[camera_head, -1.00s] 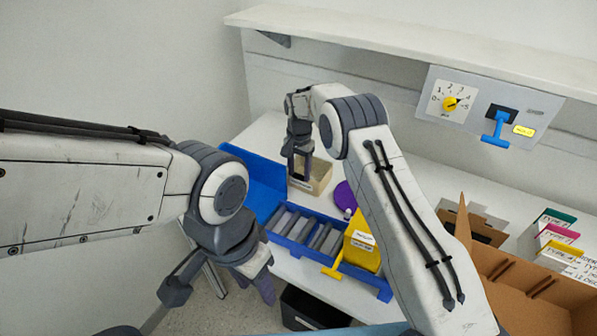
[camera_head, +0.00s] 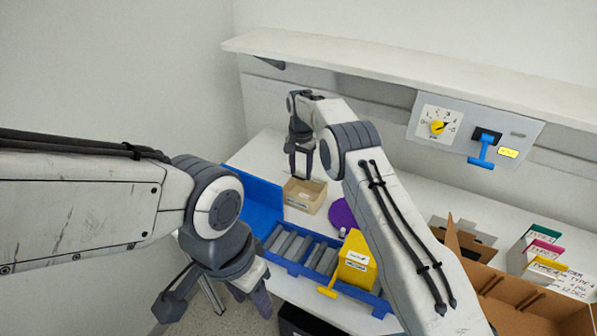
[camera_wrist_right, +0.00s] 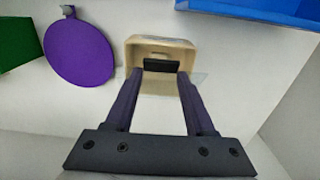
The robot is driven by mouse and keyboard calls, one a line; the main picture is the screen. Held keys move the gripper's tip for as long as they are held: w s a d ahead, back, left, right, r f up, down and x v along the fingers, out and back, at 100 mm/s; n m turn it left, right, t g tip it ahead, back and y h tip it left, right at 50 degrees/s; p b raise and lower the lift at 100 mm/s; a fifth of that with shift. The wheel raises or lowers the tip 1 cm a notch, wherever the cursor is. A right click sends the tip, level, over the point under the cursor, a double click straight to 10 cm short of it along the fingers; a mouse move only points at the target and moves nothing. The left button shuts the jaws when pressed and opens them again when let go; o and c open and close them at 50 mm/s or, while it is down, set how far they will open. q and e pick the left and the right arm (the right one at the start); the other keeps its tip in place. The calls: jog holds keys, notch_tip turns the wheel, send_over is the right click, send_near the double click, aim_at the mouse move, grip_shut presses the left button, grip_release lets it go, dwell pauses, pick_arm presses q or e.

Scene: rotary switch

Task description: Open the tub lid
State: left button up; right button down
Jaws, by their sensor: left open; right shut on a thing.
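The small beige tub (camera_head: 305,196) stands on the white table in the head view. It also shows in the right wrist view (camera_wrist_right: 160,46), just beyond the fingertips. My right gripper (camera_head: 300,172) is above the tub. In the right wrist view its fingers (camera_wrist_right: 160,75) are shut on a dark block (camera_wrist_right: 162,65), which looks like the lid's handle. A pale see-through patch (camera_wrist_right: 197,78) beside the block may be the lid; its outline is unclear. My left gripper (camera_head: 216,300) is open and empty at the lower left, away from the tub.
A purple disc (camera_head: 342,213) lies right of the tub. A blue tray (camera_head: 378,303) with grey parts and a yellow box (camera_head: 357,260) stand nearer. A cardboard box (camera_head: 530,310) is at the right. A dial panel (camera_head: 465,128) hangs on the wall.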

aim_at(301, 176)
jog(key=shift+w+d+r, duration=0.1)
jog(key=shift+w+d, duration=0.15)
jog(key=shift+d, duration=0.05)
jog(key=shift+c, duration=1.2)
grip_release()
jog(key=shift+a, duration=0.1)
notch_tip(301, 176, up, 10)
jog(key=shift+r, duration=0.15)
